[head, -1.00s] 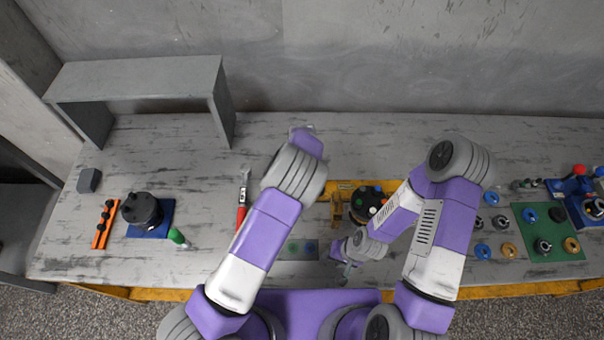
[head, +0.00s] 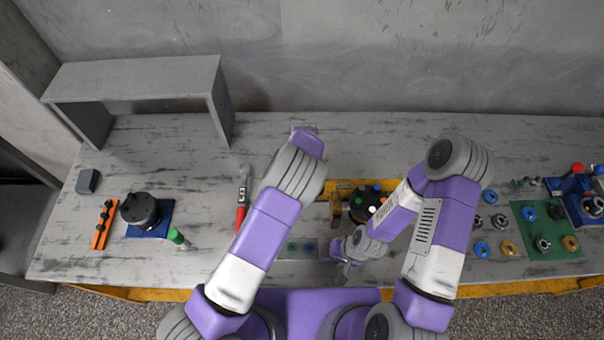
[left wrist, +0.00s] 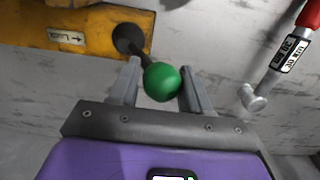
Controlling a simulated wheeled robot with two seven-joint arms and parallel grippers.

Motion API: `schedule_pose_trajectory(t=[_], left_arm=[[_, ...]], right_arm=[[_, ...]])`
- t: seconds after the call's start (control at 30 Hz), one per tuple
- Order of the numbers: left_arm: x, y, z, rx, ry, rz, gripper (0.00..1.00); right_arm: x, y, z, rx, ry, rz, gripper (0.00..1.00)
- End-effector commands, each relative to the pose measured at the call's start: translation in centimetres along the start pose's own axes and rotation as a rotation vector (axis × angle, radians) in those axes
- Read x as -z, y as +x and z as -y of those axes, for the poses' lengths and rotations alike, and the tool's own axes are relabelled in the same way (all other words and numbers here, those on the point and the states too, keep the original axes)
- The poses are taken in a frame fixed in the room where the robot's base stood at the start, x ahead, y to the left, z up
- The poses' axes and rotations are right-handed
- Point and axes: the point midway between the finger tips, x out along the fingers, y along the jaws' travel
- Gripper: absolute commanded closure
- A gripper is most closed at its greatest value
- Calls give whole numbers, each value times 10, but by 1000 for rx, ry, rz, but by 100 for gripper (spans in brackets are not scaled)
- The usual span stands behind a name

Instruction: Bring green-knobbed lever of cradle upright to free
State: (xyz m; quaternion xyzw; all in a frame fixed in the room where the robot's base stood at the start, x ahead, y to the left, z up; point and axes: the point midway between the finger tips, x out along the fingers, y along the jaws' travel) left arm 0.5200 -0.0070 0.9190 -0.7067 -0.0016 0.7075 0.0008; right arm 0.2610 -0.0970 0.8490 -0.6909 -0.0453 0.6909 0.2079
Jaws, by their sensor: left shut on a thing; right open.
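In the left wrist view the lever's green knob (left wrist: 162,82) sits between the two fingers of my left gripper (left wrist: 160,88), which is shut on it. The dark lever shaft runs from the knob up to a round pivot (left wrist: 128,38) on the yellow cradle (left wrist: 60,25), beside a label with an arrow. In the head view the yellow cradle (head: 342,186) holds a dark motor (head: 362,206) with coloured knobs. My left arm hides the lever and the left fingers there. My right gripper (head: 345,271) is open, low and in front of the cradle.
A red-handled tool (head: 241,205) lies left of my left arm. Further left are a dark motor on a blue base (head: 160,222), a green-capped bottle (head: 177,237), an orange rack (head: 103,225) and a grey shelf (head: 140,78). A green mat (head: 550,222) with parts lies at right.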

Motion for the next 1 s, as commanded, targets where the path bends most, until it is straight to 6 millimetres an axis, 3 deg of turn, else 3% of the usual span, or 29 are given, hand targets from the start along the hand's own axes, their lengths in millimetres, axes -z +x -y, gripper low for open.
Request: schedule_pose_trajectory(t=[1.0], left_arm=[[-2, -7, -24, -7, 3, 2, 74]], right_arm=[[0, -1, 0, 0, 0, 0, 57]])
